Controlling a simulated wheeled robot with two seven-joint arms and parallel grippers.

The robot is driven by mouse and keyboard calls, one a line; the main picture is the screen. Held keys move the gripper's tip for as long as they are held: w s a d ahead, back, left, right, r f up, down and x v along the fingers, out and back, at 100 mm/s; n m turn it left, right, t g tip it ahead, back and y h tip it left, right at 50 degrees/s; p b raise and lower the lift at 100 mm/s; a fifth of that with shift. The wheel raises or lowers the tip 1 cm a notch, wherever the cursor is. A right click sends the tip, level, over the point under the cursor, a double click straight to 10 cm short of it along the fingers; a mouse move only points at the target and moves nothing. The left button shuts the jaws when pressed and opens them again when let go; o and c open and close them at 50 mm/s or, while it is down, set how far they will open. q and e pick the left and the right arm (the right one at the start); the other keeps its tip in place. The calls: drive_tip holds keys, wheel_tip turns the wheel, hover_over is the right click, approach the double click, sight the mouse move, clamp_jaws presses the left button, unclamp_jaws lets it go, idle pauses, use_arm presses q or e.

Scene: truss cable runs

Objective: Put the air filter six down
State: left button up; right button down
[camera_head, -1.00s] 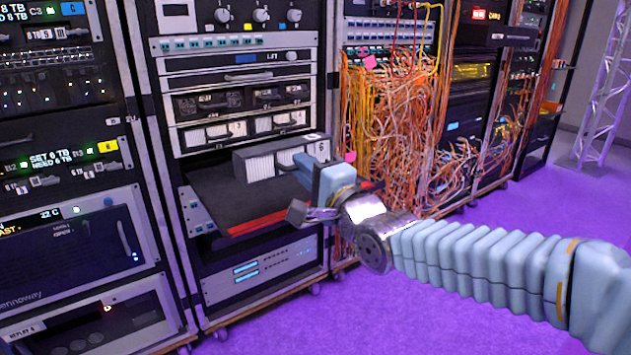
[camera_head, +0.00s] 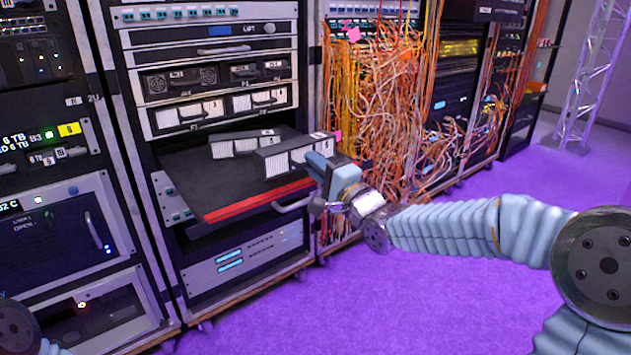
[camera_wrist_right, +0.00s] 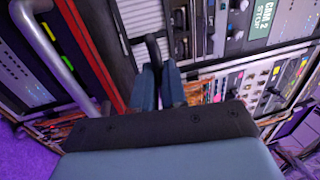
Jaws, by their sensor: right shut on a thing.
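Air filter six (camera_head: 290,157), a dark box with a pale pleated face and a white label on top, is at the right front part of a pulled-out shelf (camera_head: 212,197). My right gripper (camera_head: 316,170) is shut on its right end. I cannot tell whether its underside touches the shelf. In the right wrist view my gripper's fingers (camera_wrist_right: 159,88) close on a dark part, with a pale pleated face behind. My left gripper is not in view.
A second similar filter (camera_head: 232,144) sits on the shelf behind and left of filter six. The shelf has a red front edge (camera_head: 258,200) and a bar handle (camera_head: 294,204). Loose orange cables (camera_head: 375,110) hang in the rack to the right. Purple floor (camera_head: 400,310) is clear in front.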

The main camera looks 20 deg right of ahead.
drive_tip(key=shift+w+d+f+b, duration=0.1)
drive_tip(key=shift+w+f+b, duration=0.05)
drive_tip(key=shift+f, duration=0.8)
drive_tip(key=shift+w+f+b, duration=0.1)
drive_tip(key=shift+f+b, duration=0.05)
drive_tip(key=shift+f, duration=0.75)
drive_tip(key=c, duration=1.5)
unclamp_jaws()
drive_tip(key=shift+o, duration=0.2)
